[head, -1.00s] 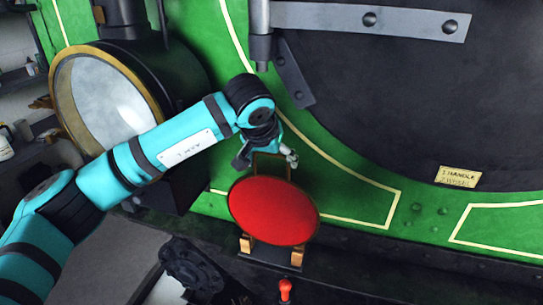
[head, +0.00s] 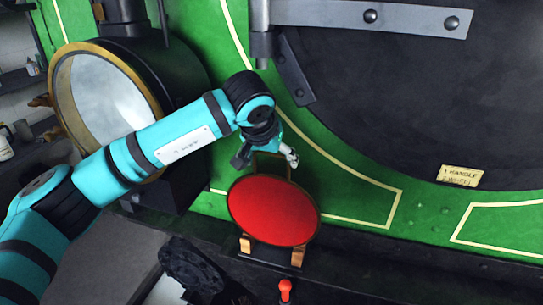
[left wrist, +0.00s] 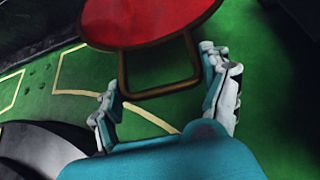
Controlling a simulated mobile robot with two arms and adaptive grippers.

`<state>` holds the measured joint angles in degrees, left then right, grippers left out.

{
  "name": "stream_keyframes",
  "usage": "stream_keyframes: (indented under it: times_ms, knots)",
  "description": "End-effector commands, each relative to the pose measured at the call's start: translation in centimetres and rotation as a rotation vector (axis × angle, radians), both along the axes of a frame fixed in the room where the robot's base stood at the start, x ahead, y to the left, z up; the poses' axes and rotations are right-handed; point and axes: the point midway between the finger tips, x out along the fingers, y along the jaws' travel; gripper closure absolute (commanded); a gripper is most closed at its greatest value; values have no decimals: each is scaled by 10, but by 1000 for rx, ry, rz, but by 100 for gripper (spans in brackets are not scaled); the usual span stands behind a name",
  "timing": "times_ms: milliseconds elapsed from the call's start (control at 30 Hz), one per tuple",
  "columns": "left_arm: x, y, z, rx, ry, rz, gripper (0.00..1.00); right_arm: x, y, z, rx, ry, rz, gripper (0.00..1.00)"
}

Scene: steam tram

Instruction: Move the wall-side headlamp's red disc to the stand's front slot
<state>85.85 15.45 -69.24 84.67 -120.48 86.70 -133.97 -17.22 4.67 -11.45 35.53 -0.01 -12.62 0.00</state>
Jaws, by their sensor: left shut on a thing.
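The red disc (head: 274,210) has a dark rim and a brown loop handle (head: 270,165) on top. My left gripper (head: 267,160) is shut on this handle, with its fingers at the two sides of the loop. The left wrist view shows the disc (left wrist: 145,18) and the loop between my left fingers (left wrist: 160,75). The stand (head: 270,256), dark with light wooden posts, is at the disc's lower edge. The disc hides most of the stand, so I cannot tell whether it sits in a slot. A brass-rimmed headlamp (head: 62,95) is at the left.
The green tram front with cream lines (head: 350,190) rises behind the disc. A large dark round door (head: 410,110) is at the right, with a small label plate (head: 460,176). A red knob (head: 286,289) stands low in front of the stand.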

Motion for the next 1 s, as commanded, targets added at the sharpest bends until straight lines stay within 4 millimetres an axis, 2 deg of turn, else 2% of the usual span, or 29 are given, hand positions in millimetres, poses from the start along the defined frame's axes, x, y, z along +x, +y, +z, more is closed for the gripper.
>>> stream_keyframes:
  times_ms: [500,1000]
  knots:
    - [0,0,1,-2,-1,0,78,0,0,-1,0,-1,0,60]
    - [0,0,-8,-2,-2,0,78,0,1,-9,1,-1,0,60]
